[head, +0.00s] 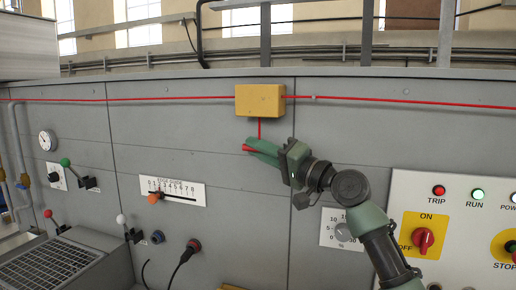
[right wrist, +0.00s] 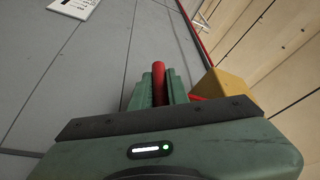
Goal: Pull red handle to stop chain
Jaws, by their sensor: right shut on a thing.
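A yellow box (head: 260,100) sits on the grey machine wall, with a red cord (head: 170,98) running out on both sides of it. A short red line hangs from the box down to the red handle (head: 247,148). My right gripper (head: 262,150) is just below the box, shut on the red handle. In the right wrist view the red handle (right wrist: 159,84) stands between the two green fingers (right wrist: 158,90), and the yellow box (right wrist: 228,92) is to the right. My left gripper is not in view.
A control panel (head: 455,215) with TRIP and RUN lamps and red knobs is at the right; the RUN lamp (head: 478,195) glows green. A slider scale (head: 172,190), levers and a gauge (head: 47,140) are on the wall at left. A grille (head: 50,268) juts out at lower left.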

